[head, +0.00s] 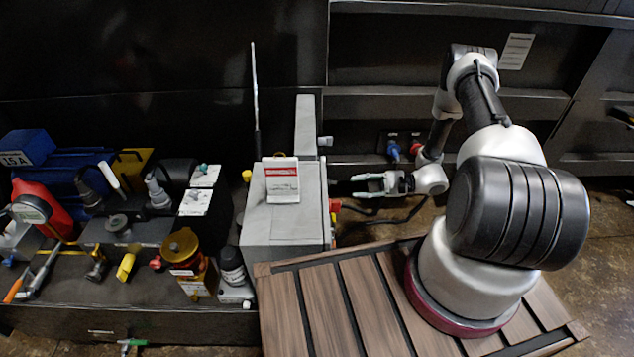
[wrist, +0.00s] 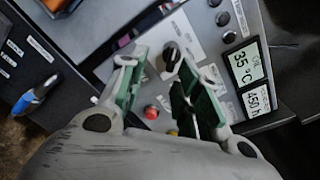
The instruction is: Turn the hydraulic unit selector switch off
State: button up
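The selector switch (wrist: 171,54) is a black knob on a light label plate on the control panel, seen in the wrist view. In the head view, the panel face is turned away on the right side of the grey cabinet (head: 285,215), and the switch is hidden there. My gripper (wrist: 162,68) is open, its two green-padded fingers apart and pointing at the panel. The knob shows just beyond the gap between the fingertips, nearer the right finger. I cannot tell whether they touch. In the head view my gripper (head: 362,186) is beside the cabinet's right side.
A red button (wrist: 151,112) shows between the fingers, with a yellow part below it. Two displays (wrist: 246,65) are right of the knob. A blue-handled part (wrist: 36,96) is at the left. A red-and-white sign (head: 282,182) stands on the cabinet; a slatted wooden platform (head: 325,300) is in front.

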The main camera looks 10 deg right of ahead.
aim_at(334, 183)
jog(key=shift+n, duration=0.4)
jog(key=a, duration=0.2)
jog(key=w+a+r, duration=0.1)
jog(key=a, duration=0.2)
jog(key=w+a, duration=0.1)
jog(key=a, duration=0.2)
jog(key=shift+w+r, duration=0.1)
jog(key=shift+r, duration=0.05)
jog(key=shift+c, duration=0.5)
jog(key=c, duration=0.6)
